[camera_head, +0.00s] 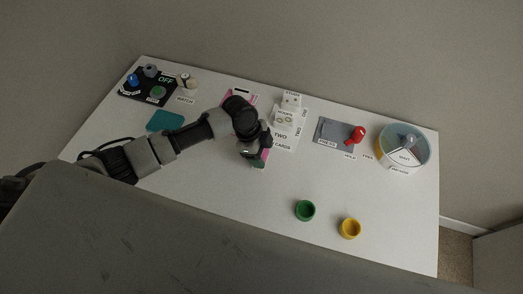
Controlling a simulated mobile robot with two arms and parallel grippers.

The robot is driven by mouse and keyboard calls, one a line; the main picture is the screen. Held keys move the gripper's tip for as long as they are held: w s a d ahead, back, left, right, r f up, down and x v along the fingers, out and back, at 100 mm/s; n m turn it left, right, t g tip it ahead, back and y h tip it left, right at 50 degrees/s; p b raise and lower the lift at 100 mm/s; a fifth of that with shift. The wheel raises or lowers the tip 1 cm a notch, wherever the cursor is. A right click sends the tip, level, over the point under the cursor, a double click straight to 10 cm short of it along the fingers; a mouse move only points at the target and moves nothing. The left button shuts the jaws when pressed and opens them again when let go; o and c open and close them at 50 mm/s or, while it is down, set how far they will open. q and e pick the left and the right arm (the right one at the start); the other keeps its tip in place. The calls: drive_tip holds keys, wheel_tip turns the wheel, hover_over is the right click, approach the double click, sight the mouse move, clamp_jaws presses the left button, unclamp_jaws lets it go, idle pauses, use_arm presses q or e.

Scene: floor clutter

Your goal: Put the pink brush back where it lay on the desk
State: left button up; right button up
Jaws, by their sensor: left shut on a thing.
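My left arm comes in from the left over the white desk (200,190). My left gripper (259,160) points down near the middle of the desk and is shut. A small pink piece with a dark green part, seemingly the pink brush (264,157), shows at its fingertips. The gripper and wrist hide most of it, and I cannot tell whether it touches the desk. A pink-edged flat item (240,95) lies farther back, partly covered by my arm. My right gripper is not in view.
A black switch panel (128,90) and teal pad (165,121) are at the left. White labelled blocks (283,118) stand right of the gripper. Farther right are a grey pad with a red handle (357,134) and a round dial bin (421,148). Green (305,210) and yellow (350,228) cups stand in front.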

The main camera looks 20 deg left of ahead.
use_arm(q)
drive_tip(key=shift+f, duration=0.15)
drive_tip(key=shift+f, duration=0.1)
drive_tip(key=o, duration=0.7)
drive_tip(key=shift+f, duration=0.1)
drive_tip(key=o, duration=0.5)
drive_tip(key=shift+r, duration=0.35)
drive_tip(key=shift+b+v, duration=0.35)
drive_tip(key=shift+v, duration=5.55)
drive_tip(key=shift+a+f, duration=0.1)
